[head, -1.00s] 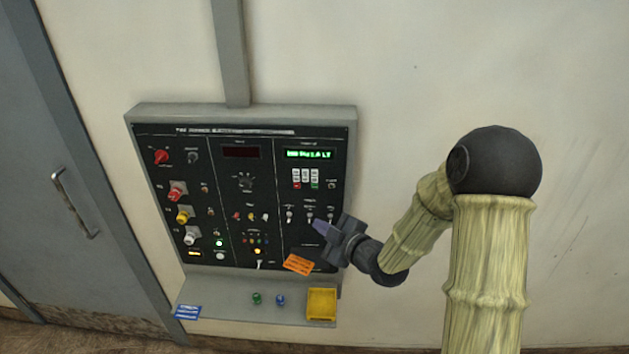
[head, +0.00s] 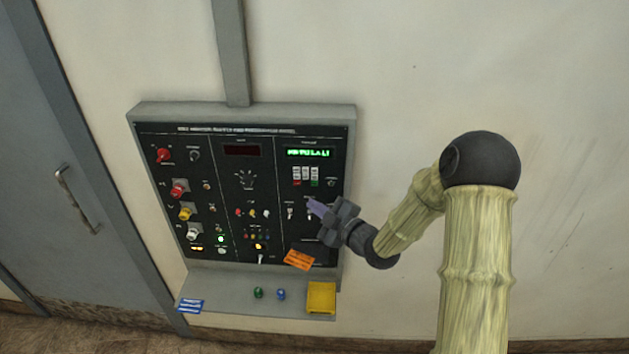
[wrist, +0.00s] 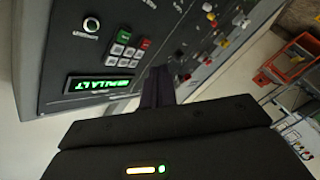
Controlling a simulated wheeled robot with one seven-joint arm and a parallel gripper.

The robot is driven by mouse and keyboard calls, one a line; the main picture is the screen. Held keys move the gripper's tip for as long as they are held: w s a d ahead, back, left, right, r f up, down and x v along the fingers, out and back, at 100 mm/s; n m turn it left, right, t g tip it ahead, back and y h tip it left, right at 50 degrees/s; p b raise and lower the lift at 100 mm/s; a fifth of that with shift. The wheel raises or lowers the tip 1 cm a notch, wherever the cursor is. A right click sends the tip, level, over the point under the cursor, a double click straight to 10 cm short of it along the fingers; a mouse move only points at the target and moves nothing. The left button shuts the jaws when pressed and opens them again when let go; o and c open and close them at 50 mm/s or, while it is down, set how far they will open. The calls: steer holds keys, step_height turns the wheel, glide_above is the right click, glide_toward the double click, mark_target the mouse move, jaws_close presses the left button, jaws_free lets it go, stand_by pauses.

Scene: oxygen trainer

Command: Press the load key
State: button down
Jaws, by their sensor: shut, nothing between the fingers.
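The control panel (head: 270,215) is a black-faced box on the wall. A small keypad (head: 305,175) of white keys with a red and a green key sits below a lit green display (head: 309,153) at its upper right. The key labels are too small to read, so I cannot tell which one is the load key. My gripper (head: 317,207) is shut and empty, just below the keypad in the head view. Its purple fingers (wrist: 158,88) appear apart from the keys in the wrist view.
Switches and several knobs, including a red knob (head: 164,155), fill the rest of the panel. A ledge below holds a yellow tray (head: 321,298), a green and a blue piece, and a blue card (head: 190,306). The wall to the right is clear.

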mark_target(315, 183)
steer(key=shift+w+d, duration=0.1)
steer(key=shift+w, duration=2.45)
steer(key=shift+w+f, duration=0.1)
steer(key=shift+w+b, duration=0.3)
steer(key=shift+b, duration=0.15)
steer(key=shift+w, duration=0.3)
stand_by(0.4)
steer(key=shift+s+b, duration=0.1)
steer(key=shift+b, duration=0.25)
steer(key=shift+s+b, duration=0.5)
steer(key=shift+s, duration=0.15)
